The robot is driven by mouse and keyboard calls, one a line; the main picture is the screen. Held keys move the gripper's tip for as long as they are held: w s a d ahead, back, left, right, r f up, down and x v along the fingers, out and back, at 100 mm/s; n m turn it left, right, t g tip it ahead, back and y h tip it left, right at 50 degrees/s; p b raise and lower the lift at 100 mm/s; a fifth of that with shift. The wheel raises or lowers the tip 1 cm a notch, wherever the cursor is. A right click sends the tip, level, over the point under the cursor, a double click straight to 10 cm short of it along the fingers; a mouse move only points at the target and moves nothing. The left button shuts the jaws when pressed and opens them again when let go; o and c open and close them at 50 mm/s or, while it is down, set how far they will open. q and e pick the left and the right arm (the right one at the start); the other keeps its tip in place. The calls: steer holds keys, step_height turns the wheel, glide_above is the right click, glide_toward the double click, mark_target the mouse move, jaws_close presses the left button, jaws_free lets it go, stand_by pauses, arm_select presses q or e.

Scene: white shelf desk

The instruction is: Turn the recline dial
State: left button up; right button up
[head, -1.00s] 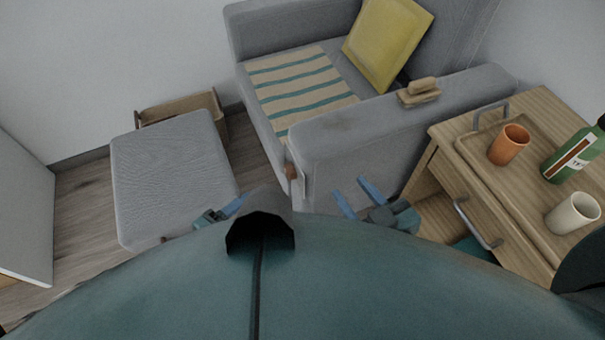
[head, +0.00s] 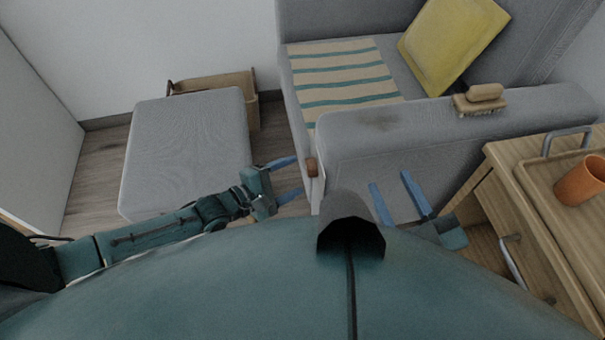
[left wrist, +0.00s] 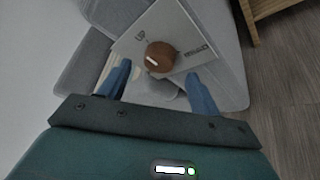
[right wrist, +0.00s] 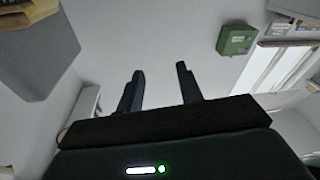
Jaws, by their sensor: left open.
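The recline dial is a round brown knob with a white mark, on a pale panel (left wrist: 185,28) lettered "UP". In the left wrist view the dial (left wrist: 160,56) sits ahead of and between my two blue fingertips, apart from them. In the head view the dial (head: 311,167) shows at the front of the grey armchair's near arm (head: 390,135). My left gripper (head: 291,177) is open, just left of the dial, its fingers pointing toward it. My right gripper (head: 391,187) is open and empty beside the chair arm's outer side.
A grey footstool (head: 188,145) stands at left, with a wooden box (head: 215,86) behind it. A wooden brush (head: 480,97) lies on the chair arm. A wooden side table (head: 520,215) with an orange cup (head: 581,180) stands at right.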

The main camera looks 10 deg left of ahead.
mark_target(307, 170)
arm_select(q)
steer(key=shift+b+x, duration=0.4)
steer(key=shift+x, duration=1.65)
steer(key=shift+c, duration=0.4)
steer(key=c, duration=0.9)
